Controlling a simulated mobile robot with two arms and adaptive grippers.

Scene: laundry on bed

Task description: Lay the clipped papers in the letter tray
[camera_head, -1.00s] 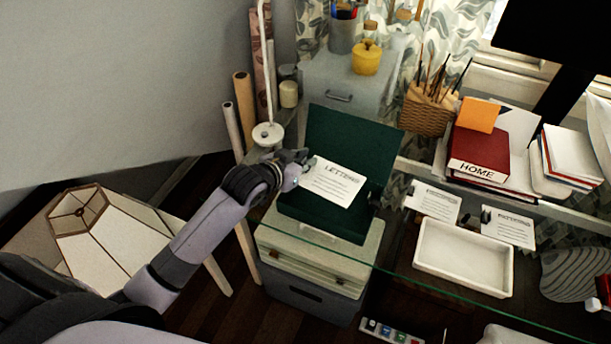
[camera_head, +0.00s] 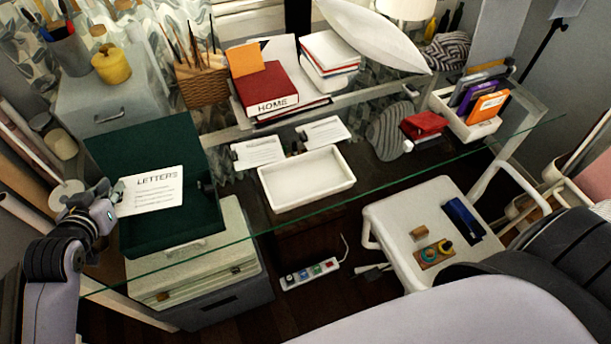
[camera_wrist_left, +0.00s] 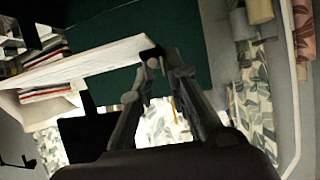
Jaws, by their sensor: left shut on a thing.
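My left gripper (camera_head: 112,195) is shut on the clipped papers (camera_head: 152,190), a white sheaf whose top sheet reads LETTERS. It holds them by the left edge, over the open dark green box (camera_head: 185,236). In the left wrist view, the fingertips (camera_wrist_left: 158,62) pinch a black clip (camera_wrist_left: 150,53) on the sheaf (camera_wrist_left: 90,62). An empty, shallow white tray (camera_head: 306,179) lies on the glass desk, right of the green box. My right gripper is out of view.
Two other clipped sheets (camera_head: 257,151) (camera_head: 323,131) lie behind the white tray.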

